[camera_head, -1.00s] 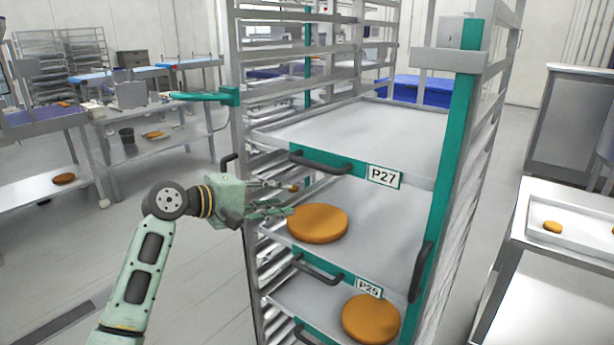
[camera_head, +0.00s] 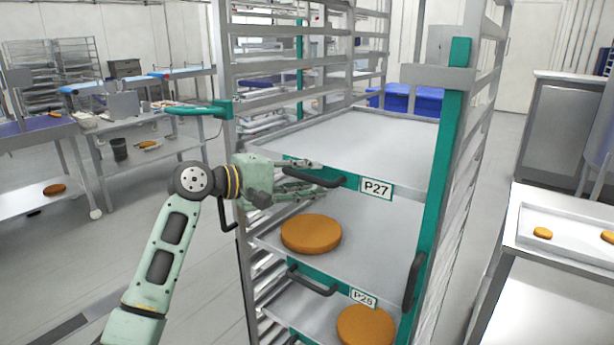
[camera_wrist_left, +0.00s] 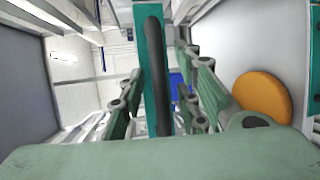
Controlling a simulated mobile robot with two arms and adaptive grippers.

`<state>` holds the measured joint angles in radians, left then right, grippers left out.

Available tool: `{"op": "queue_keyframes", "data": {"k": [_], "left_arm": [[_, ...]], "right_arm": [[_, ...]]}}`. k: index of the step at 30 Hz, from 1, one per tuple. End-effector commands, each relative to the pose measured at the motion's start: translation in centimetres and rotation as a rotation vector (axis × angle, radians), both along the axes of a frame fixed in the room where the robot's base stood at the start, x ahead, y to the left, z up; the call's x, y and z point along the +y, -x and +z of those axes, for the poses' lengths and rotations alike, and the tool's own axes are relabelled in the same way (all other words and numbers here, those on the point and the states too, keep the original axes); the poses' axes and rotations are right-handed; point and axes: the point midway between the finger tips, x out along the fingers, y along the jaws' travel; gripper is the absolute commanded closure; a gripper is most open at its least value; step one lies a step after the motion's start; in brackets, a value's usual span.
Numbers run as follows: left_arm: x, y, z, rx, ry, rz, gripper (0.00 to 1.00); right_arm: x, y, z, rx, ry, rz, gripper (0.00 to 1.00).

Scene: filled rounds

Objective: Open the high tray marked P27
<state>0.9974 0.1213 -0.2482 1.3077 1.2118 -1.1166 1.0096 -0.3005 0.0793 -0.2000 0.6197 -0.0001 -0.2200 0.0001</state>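The high tray (camera_head: 375,135) sits flat in the rack, bare on top. Its green front carries the label P27 (camera_head: 377,188) and a dark bar handle (camera_head: 336,180). My left gripper (camera_head: 328,173) is open at this handle, one finger above and one below in the head view. In the left wrist view the dark handle (camera_wrist_left: 156,70) runs upright between the spread fingers (camera_wrist_left: 165,92), with gaps showing on both sides. The fingers hide part of the handle in the head view. My right gripper is not in view.
Below are lower trays with orange rounds (camera_head: 311,234) and (camera_head: 366,326) on them. The rack's green upright (camera_head: 441,165) stands right, and a green arm-like bar (camera_head: 200,110) sticks out left. A side table (camera_head: 560,235) stands right. Open floor (camera_head: 110,255) lies left.

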Motion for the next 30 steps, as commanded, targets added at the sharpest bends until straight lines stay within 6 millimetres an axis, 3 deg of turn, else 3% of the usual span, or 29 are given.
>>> {"op": "queue_keyframes", "data": {"k": [5, 15, 30], "left_arm": [[0.00, 0.00, -0.02, -0.001, -0.001, 0.000, 0.71], [0.03, 0.01, -0.02, 0.000, 0.000, 0.000, 1.00], [0.08, 0.03, -0.03, 0.002, 0.001, 0.000, 1.00]], "right_arm": [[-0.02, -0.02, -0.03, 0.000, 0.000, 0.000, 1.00], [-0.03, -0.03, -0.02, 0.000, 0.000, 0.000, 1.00], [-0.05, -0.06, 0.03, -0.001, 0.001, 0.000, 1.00]]}}
